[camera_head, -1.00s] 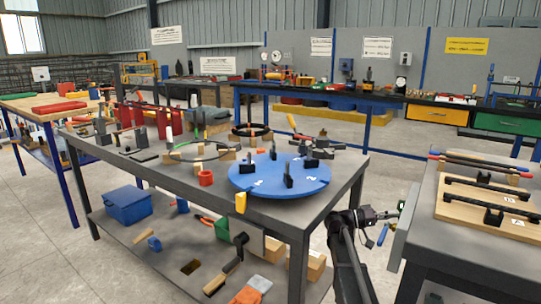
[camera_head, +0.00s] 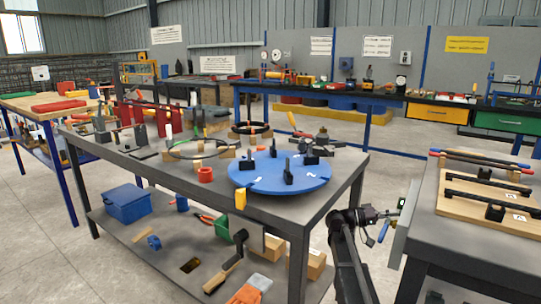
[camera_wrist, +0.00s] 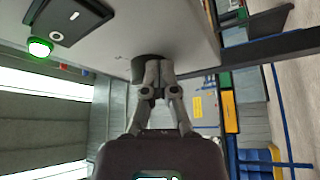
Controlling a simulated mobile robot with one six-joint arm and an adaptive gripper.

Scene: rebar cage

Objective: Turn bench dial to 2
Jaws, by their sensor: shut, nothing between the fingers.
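In the wrist view, a dark round knob (camera_wrist: 136,70), which may be the bench dial, stands out from a grey panel (camera_wrist: 190,40). My gripper (camera_wrist: 157,66) is shut and empty, with its fingertips right at the knob and covering part of it. I cannot tell if they touch it. No numbers or pointer on the knob can be read. In the head view my gripper (camera_head: 398,210) is beside the grey panel (camera_head: 403,226) on the side of the right bench; the knob is hidden there.
A lit green lamp (camera_wrist: 40,47) and a black plate (camera_wrist: 72,17) are on the panel. A blue numbered disc (camera_head: 270,188) with black clamps and a yellow tab (camera_head: 240,200) is on the middle bench (camera_head: 205,205). The right bench bears a wooden board (camera_head: 470,203).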

